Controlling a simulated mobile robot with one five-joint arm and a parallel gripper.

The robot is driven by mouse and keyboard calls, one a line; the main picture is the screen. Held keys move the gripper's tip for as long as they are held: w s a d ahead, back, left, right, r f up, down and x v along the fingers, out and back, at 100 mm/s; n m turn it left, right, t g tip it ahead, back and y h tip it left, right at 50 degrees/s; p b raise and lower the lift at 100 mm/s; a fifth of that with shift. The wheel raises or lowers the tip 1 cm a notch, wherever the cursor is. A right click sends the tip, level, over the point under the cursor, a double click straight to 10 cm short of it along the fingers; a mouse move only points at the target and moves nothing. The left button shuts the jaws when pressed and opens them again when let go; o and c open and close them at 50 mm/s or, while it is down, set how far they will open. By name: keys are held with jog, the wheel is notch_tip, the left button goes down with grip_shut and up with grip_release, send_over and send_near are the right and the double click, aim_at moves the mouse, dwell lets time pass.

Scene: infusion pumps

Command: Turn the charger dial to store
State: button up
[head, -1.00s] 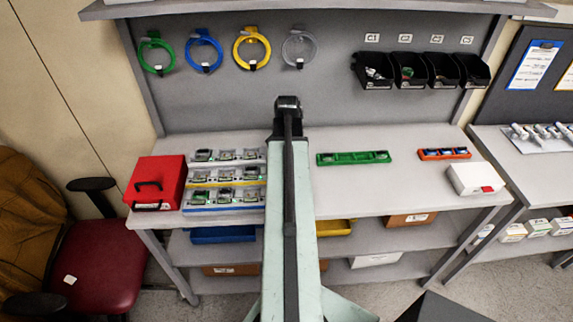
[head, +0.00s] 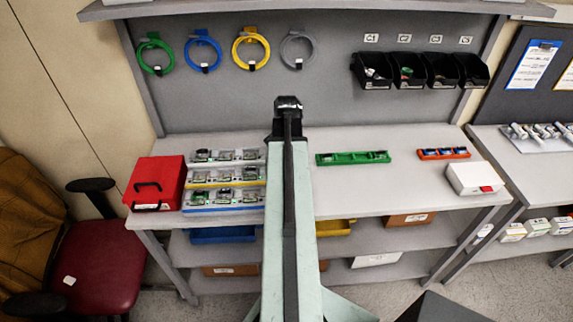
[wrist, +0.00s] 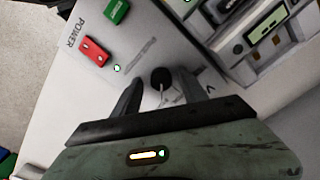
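In the wrist view, the black dial (wrist: 161,78) with a pale pointer line is on a white panel (wrist: 150,30), which I take to be the charger. The line points roughly toward my gripper's body. My gripper (wrist: 159,84) is open, with one finger on each side of the dial and a gap showing on both sides. I cannot tell how far the fingertips are above the panel. Faint lettering and a small lit green lamp (wrist: 117,68) are left of the dial.
On the panel are a red switch (wrist: 96,51), a green switch (wrist: 116,11) and the word POWER. Devices with screens (wrist: 268,24) stand close on the right. On the bench are a red case (head: 157,183), a green tray (head: 353,158) and a white box (head: 476,178).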

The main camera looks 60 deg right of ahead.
notch_tip(320, 180, up, 8)
jog(key=p, duration=0.8)
jog(key=shift+f, duration=0.1)
